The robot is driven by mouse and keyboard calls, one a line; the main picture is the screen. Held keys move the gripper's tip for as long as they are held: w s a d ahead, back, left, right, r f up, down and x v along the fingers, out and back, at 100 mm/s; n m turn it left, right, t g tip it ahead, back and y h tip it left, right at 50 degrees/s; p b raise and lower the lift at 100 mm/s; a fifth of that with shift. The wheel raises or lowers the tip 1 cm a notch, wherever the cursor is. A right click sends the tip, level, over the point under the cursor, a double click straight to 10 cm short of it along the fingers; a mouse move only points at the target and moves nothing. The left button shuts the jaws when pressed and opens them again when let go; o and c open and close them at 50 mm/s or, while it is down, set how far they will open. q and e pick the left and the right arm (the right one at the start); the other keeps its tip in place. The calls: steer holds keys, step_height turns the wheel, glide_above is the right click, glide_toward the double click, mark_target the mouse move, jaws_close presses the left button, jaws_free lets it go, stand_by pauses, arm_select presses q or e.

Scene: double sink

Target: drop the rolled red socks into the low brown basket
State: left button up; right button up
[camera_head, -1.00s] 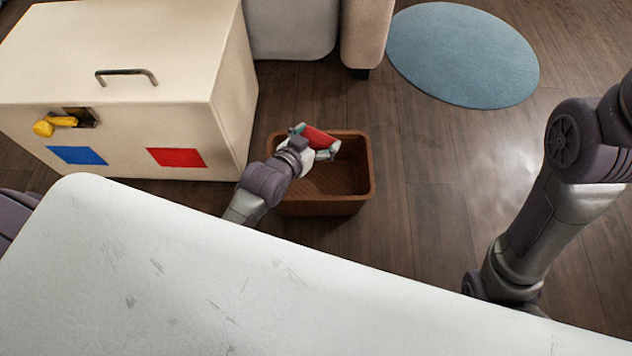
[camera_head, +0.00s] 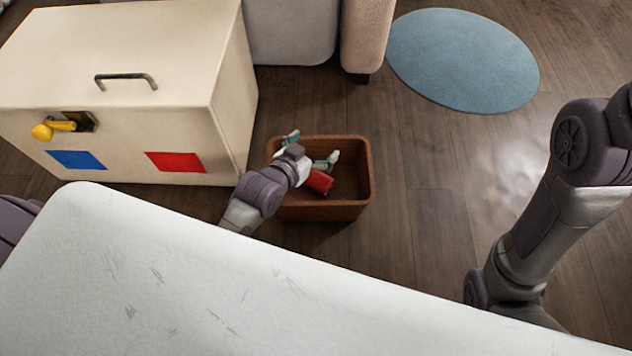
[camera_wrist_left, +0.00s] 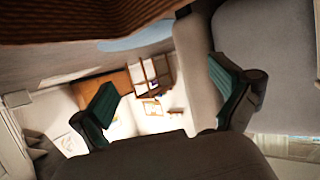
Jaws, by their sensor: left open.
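The low brown basket (camera_head: 345,205) stands on the wooden floor, past the white surface's edge. My left gripper (camera_head: 311,150) is over the left part of the basket, its fingers spread wide apart. The rolled red socks (camera_head: 319,182) show just below the fingers, within the basket's outline, tilted and apart from the far finger. I cannot tell whether they are resting on the basket's bottom. In the left wrist view the gripper (camera_wrist_left: 165,105) is open with nothing between its fingers. My right gripper is not in view; only its arm shows at the right.
A cream chest (camera_head: 120,90) with a handle, yellow latch and blue and red squares stands left of the basket. A white surface (camera_head: 200,270) fills the foreground. A round blue rug (camera_head: 463,60) lies at the back right. Floor right of the basket is clear.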

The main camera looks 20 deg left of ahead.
arm_select(q)
steer(key=v, duration=1)
steer(key=shift+s, duration=0.3)
steer(key=shift+r, duration=0.1)
